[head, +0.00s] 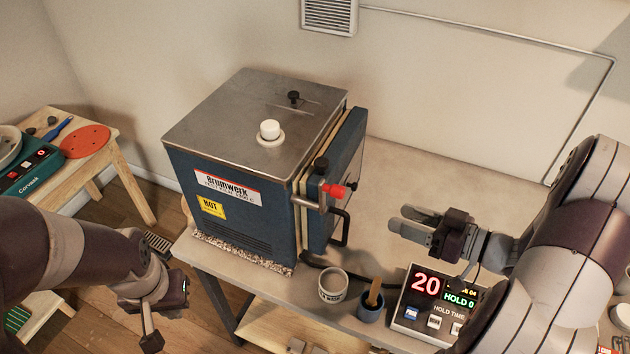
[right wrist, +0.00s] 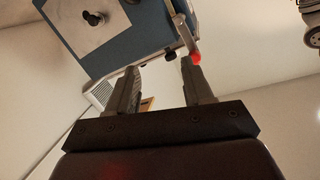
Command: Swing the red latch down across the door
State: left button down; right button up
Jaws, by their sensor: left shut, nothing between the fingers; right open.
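The blue kiln (head: 240,200) has a steel top, and its blue door (head: 347,160) is on the right side, at or close to the body. The red latch (head: 335,190) is a red knob by a metal bar near the door's front edge, above a black handle (head: 344,228). My right gripper (head: 399,219) is open and empty, to the right of the latch and apart from it. In the right wrist view the red knob (right wrist: 196,58) shows just beyond the right fingertip. My left gripper (head: 150,340) is shut and empty at lower left, away from the kiln.
A pale cup (head: 333,285), a dark blue pot (head: 371,306) with a wooden tool and a controller (head: 435,305) with lit digits stand at the table's front. The table (head: 440,178) right of the door is clear.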

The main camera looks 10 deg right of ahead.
aim_at(339, 198)
jog(key=w+a+r+y+p, duration=0.1)
jog(key=a, duration=0.3)
jog(key=w+a+r+y+p, duration=0.1)
jog(key=w+a, duration=0.1)
jog(key=a, duration=0.1)
jog(key=w+a+r+p, duration=0.1)
jog(key=w+a+p, duration=0.1)
jog(key=a, duration=0.2)
jog(key=shift+w+a+r+y, duration=0.25)
jog(key=shift+a+r+y, duration=0.1)
jog(key=shift+r+y, duration=0.05)
jog(key=shift+w+a, duration=0.1)
jog(key=shift+a, duration=0.15)
jog(key=shift+f, duration=0.1)
jog(key=shift+w, duration=0.1)
grip_shut()
